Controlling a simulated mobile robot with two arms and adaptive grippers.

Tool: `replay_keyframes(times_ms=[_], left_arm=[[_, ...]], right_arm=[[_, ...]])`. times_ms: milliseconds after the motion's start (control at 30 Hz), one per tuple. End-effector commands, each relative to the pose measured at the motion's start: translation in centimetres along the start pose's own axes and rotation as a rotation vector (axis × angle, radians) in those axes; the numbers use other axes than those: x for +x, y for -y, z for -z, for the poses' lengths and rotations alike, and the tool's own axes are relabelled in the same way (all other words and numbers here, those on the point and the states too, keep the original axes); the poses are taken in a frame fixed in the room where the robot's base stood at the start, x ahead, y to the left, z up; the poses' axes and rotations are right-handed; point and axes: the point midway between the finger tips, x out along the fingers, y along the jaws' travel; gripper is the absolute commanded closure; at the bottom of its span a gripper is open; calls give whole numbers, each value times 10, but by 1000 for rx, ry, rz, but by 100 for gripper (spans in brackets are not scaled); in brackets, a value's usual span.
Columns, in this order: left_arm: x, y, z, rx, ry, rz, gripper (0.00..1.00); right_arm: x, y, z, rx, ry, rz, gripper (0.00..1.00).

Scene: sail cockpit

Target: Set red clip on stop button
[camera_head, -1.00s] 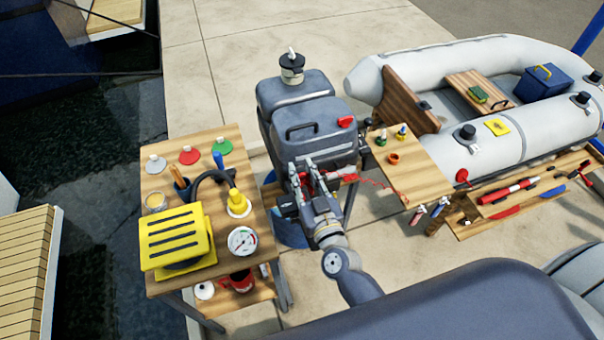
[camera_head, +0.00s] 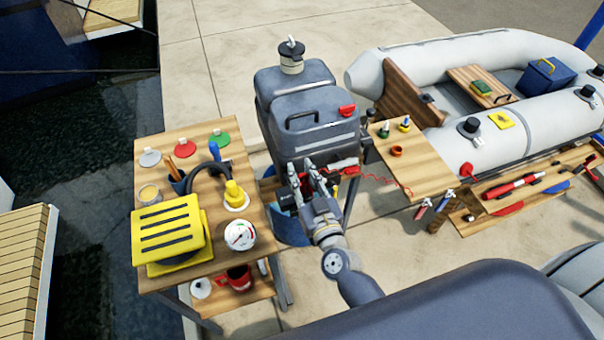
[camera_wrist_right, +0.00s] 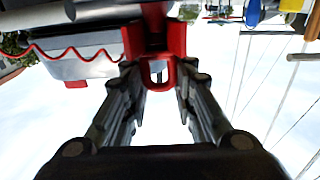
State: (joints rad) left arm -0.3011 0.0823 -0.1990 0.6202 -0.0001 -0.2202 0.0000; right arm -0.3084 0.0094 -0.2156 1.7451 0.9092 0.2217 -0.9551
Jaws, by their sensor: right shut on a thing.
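The red clip (camera_wrist_right: 155,50) is held between the fingers of my right gripper (camera_wrist_right: 158,85), as the right wrist view shows. In the head view, my right gripper (camera_head: 308,172) is at the lower front of the grey outboard motor (camera_head: 312,125), and its fingers largely hide the clip. A coiled red cord (camera_wrist_right: 70,52) runs from the clip's side; in the head view the cord (camera_head: 385,181) reaches the small wooden table. A dark rounded part (camera_wrist_right: 120,10) lies just beyond the clip. I cannot make out the stop button. My left gripper is out of view.
Bare paving (camera_head: 215,65) lies behind the bench.

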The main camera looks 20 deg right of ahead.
Motion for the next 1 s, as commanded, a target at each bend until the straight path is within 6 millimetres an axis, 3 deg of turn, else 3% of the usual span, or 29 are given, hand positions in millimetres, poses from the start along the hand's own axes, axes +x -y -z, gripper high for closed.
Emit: replay_keyframes(times_ms=[1000], left_arm=[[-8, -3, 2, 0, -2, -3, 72]], right_arm=[[0, 0, 1, 1, 0, 0, 93]])
